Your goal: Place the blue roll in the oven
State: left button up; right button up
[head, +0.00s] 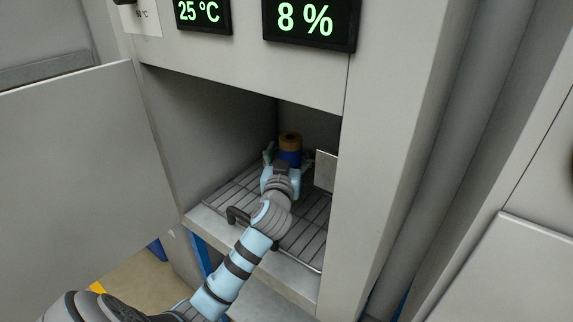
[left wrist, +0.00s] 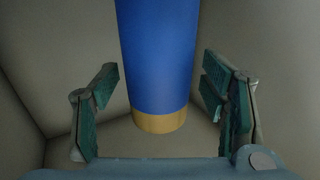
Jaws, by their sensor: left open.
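The blue roll (head: 290,158) stands upright inside the oven (head: 205,115), toward the back, with a tan end on top. In the left wrist view the blue roll (left wrist: 158,60) fills the upper middle, with a tan band at its end. My left gripper (head: 285,160) reaches into the oven just in front of the roll. Its two green-padded fingers (left wrist: 160,95) are spread on either side of the roll, with a gap on both sides. The roll's lower part is hidden behind the gripper in the head view. My right gripper is not in view.
The wire rack (head: 310,215) forms the oven floor. The oven door (head: 80,160) stands open at the left. A metal plate (head: 326,170) is close to the roll's right. Two displays (head: 312,20) are above the opening. Oven walls are close around the gripper.

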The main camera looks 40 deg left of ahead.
pick_arm(q)
jog(key=v, duration=1.1)
jog(key=shift+s, duration=0.1)
